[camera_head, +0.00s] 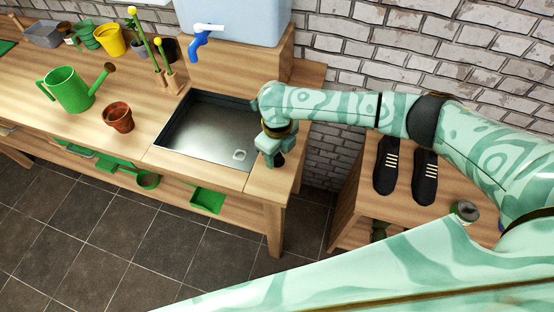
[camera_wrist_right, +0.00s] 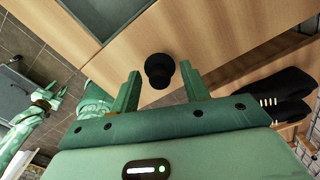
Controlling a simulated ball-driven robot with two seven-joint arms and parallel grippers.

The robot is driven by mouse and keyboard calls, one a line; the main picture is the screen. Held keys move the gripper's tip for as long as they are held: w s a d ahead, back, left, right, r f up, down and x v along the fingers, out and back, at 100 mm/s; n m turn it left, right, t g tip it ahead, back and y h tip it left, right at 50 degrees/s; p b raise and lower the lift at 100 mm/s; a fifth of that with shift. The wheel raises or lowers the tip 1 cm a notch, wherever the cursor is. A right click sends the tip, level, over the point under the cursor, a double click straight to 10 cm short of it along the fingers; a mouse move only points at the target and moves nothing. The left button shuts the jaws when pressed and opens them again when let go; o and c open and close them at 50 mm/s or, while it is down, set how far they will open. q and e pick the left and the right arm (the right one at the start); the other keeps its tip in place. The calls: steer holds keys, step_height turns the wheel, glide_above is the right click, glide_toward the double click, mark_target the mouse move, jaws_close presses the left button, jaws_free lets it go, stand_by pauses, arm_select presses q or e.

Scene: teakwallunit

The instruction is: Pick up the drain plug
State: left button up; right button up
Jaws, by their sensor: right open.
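The drain plug (camera_wrist_right: 159,70) is a small black round piece with a knob. In the right wrist view it stands on the wooden counter between and just beyond my right fingertips. My right gripper (camera_wrist_right: 158,88) is open around its near side, with clear gaps to both fingers. In the head view the right gripper (camera_head: 270,150) points down at the counter's right end, and the dark plug (camera_head: 279,159) shows beside its fingers, partly hidden. A green gripper, apparently my left (camera_wrist_right: 55,98), shows small at the left of the wrist view; its opening is unclear.
The metal sink (camera_head: 200,139) with a pale drain ring (camera_head: 239,154) lies left of the right gripper. A blue tap (camera_head: 203,42) hangs above it. A terracotta pot (camera_head: 118,117) and green watering can (camera_head: 70,88) stand farther left. Black shoes (camera_head: 425,177) rest on a lower wooden surface to the right.

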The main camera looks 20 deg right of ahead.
steer(key=shift+f, duration=0.3)
jaws_close()
steer(key=shift+r, duration=0.15)
